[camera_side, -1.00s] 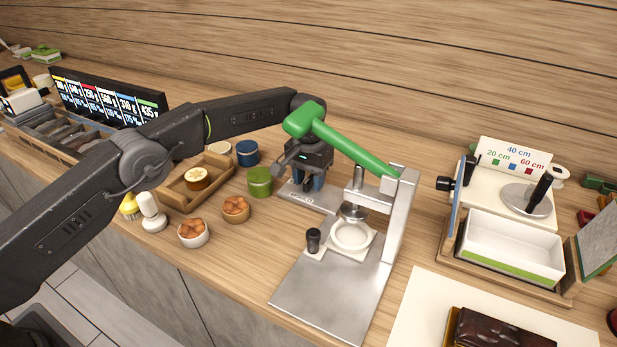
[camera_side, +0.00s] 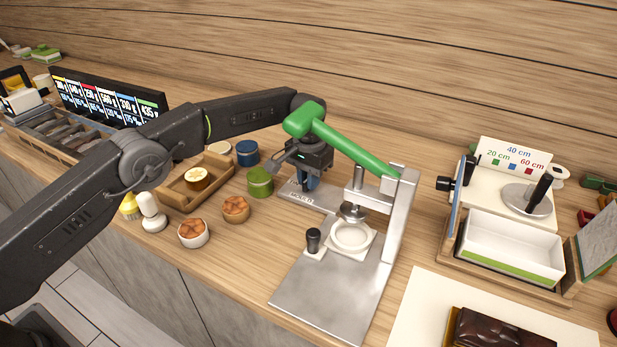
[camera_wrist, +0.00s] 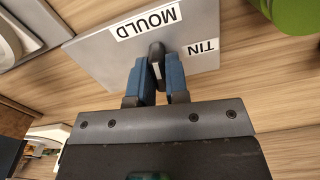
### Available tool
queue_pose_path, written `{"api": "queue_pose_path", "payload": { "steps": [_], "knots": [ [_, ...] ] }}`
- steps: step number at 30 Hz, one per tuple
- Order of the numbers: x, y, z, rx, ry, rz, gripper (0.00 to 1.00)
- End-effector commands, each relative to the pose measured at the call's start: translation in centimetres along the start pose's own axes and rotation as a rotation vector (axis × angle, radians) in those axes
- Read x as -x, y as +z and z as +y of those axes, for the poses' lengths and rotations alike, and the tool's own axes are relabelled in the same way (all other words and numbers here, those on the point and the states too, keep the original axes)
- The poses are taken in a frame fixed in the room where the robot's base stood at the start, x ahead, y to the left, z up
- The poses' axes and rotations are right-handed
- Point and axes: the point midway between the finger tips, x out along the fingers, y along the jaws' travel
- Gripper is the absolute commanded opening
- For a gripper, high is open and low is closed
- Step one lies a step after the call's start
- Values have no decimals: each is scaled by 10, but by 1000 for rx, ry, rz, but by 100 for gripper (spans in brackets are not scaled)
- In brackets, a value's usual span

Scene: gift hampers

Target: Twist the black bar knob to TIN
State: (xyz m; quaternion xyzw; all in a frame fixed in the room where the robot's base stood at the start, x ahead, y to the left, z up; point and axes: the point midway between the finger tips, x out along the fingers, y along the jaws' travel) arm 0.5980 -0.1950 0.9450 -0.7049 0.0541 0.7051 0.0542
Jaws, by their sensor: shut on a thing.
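The black bar knob (camera_wrist: 156,51) stands on a grey plate (camera_wrist: 108,62) between my blue fingers in the wrist view. My gripper (camera_wrist: 158,78) is shut on it. The knob's bar points up the wrist picture, toward the gap between the MOULD label (camera_wrist: 145,22) and the TIN label (camera_wrist: 204,47), nearer MOULD. In the side view my gripper (camera_side: 309,181) reaches down to the plate (camera_side: 327,204) behind the press; the fingers hide the knob there.
A press with a green lever (camera_side: 350,148) and steel base (camera_side: 325,296) stands just in front and right of my gripper. A green tin (camera_side: 260,182) and a blue tin (camera_side: 247,153) stand close on the left. A wooden tray (camera_side: 178,197) lies further left.

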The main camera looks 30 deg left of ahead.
Motion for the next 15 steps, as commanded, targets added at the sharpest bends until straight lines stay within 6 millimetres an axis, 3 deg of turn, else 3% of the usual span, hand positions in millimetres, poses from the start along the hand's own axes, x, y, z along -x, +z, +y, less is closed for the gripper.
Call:
{"api": "queue_pose_path", "payload": {
  "steps": [6, 15],
  "knots": [
    [0, 0, 0, -190, 0, 1, 4],
    [1, 0, 0, -216, 0, 1, 4]
  ]
}}
